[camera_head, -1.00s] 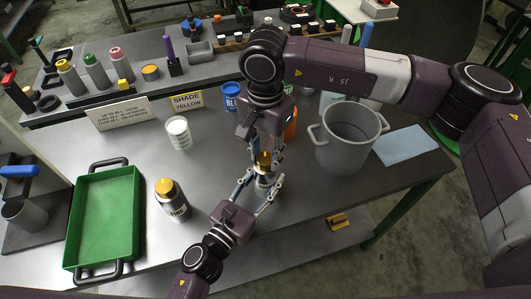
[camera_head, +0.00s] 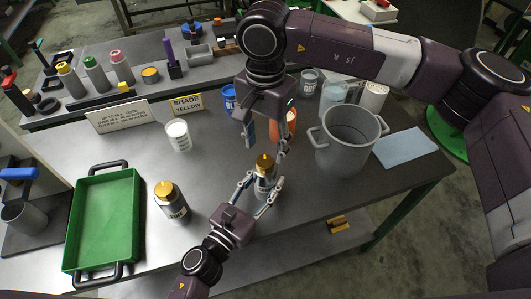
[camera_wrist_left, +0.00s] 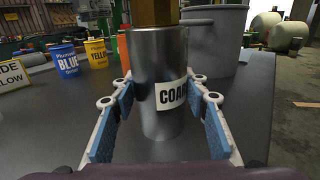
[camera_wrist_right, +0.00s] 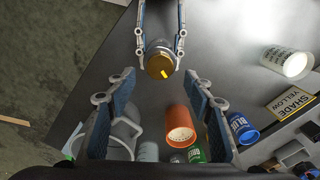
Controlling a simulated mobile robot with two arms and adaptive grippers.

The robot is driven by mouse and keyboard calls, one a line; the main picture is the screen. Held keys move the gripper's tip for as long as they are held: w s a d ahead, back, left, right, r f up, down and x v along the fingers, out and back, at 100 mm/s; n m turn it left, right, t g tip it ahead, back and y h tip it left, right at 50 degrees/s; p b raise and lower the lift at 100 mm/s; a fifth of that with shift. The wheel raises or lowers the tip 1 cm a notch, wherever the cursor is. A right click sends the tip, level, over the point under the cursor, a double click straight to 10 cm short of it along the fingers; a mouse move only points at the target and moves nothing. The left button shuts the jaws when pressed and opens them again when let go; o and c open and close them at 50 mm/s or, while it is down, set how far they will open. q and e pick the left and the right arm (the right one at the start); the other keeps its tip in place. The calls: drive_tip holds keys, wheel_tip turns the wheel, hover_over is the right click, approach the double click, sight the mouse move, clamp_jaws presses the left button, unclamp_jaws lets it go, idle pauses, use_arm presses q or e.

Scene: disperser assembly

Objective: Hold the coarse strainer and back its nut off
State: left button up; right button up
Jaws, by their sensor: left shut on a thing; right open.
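The coarse strainer (camera_wrist_left: 160,75) is a grey metal cylinder with a white label reading "COA", the rest cut off from sight. It stands upright between the fingers of my left gripper (camera_wrist_left: 163,115), which is shut on it. In the head view the strainer (camera_head: 263,190) is at the table's front middle. Its brass nut (camera_head: 265,163) sits on top and has a yellow mark in the right wrist view (camera_wrist_right: 159,66). My right gripper (camera_head: 265,142) is open and empty above the nut, its fingers apart and clear of it.
A similar gold-capped canister (camera_head: 172,205) stands left, beside a green tray (camera_head: 105,218). A grey two-handled pot (camera_head: 350,140) stands right, by a light blue cloth (camera_head: 405,147). Behind my right gripper are an orange container (camera_head: 289,122) and a blue can (camera_head: 229,97). A white cup (camera_head: 178,135) stands left of centre.

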sight(265, 160)
wheel_tip(265, 160, up, 7)
idle(0.3)
drive_tip(key=shift+r, duration=0.1)
use_arm(q)
drive_tip(key=o, duration=1.7)
